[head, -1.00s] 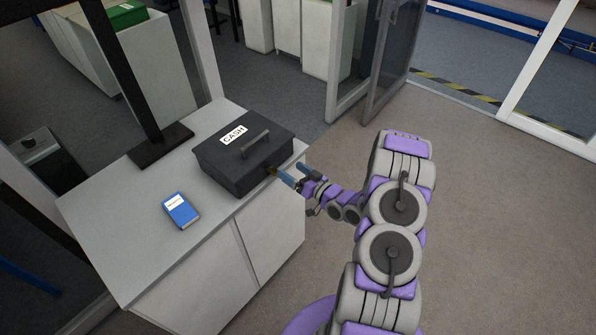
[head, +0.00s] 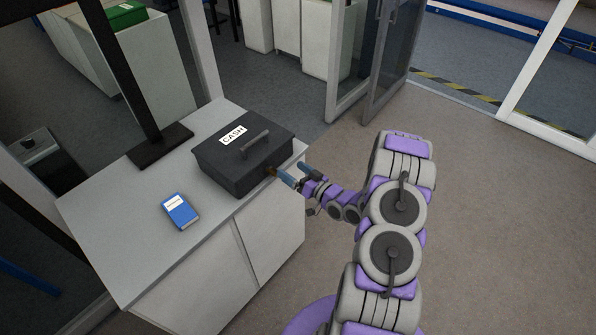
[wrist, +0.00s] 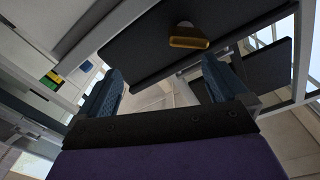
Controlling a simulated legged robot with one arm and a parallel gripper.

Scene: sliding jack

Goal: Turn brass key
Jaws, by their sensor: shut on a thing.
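The dark grey cash box (head: 250,160) stands closed on the white cabinet, with a CASH label and a handle on its lid. The brass key (head: 271,171) sticks out of the box's front face near its right end. My gripper (head: 280,174) is at the key, with its blue fingers reaching toward the box, and is shut on the key. In the wrist view the key's gold bow (wrist: 188,38) shows ahead, slightly tilted, against the dark box face (wrist: 140,45). The fingers (wrist: 160,80) show on either side in that view; their contact with the key is unclear.
A blue book (head: 180,211) lies on the white cabinet top (head: 150,250), left of the box. A dark post (head: 150,120) stands on the cabinet behind it. An open glass door (head: 385,60) is at the back. The floor right of my arm is clear.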

